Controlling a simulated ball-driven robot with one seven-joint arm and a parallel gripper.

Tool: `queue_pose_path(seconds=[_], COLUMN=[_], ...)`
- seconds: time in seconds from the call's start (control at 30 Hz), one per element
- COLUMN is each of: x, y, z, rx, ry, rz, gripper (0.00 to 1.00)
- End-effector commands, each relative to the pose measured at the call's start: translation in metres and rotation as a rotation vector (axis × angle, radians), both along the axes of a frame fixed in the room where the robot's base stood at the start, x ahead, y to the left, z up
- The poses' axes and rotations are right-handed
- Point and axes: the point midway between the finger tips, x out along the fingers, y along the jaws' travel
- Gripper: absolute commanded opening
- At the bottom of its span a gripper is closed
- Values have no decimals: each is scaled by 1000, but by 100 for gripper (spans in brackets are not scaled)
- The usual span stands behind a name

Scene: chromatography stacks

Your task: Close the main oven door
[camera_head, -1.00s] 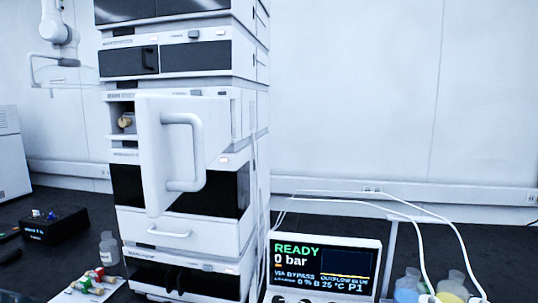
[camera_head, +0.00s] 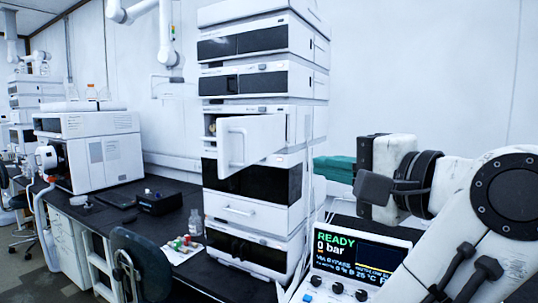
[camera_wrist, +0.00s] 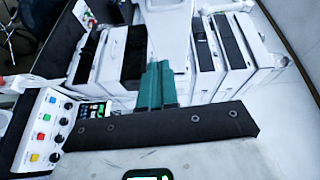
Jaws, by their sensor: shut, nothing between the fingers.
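The main oven door (camera_head: 262,138) is a white panel with a white bar handle (camera_head: 237,148), at mid height on the tall instrument stack. It stands open, swung out from the front, with part of the open compartment (camera_head: 209,126) showing at its left. My gripper (camera_head: 318,168) is right of the stack in the head view, its teal fingers pointing left, apart from the door in the picture. In the wrist view the teal fingers (camera_wrist: 157,85) are together with nothing between them. A white panel lies beyond their tips there; I cannot tell if it is the door.
A control box with a READY screen (camera_head: 362,262) stands at the front right, below my gripper. Small vials (camera_head: 182,243) and a bottle (camera_head: 196,222) sit on the dark bench left of the stack. A chair (camera_head: 140,262) stands at the front left.

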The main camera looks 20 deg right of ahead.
Motion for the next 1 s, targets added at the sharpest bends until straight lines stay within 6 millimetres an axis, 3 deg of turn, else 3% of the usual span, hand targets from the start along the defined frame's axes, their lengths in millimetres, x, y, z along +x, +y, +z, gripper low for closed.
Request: queue_pose_path(seconds=[0.2,1.0], x=[-3,22], y=[0,5], z=[16,17], rx=[46,42], ry=[-23,-18], rz=[5,5], gripper=[0,0])
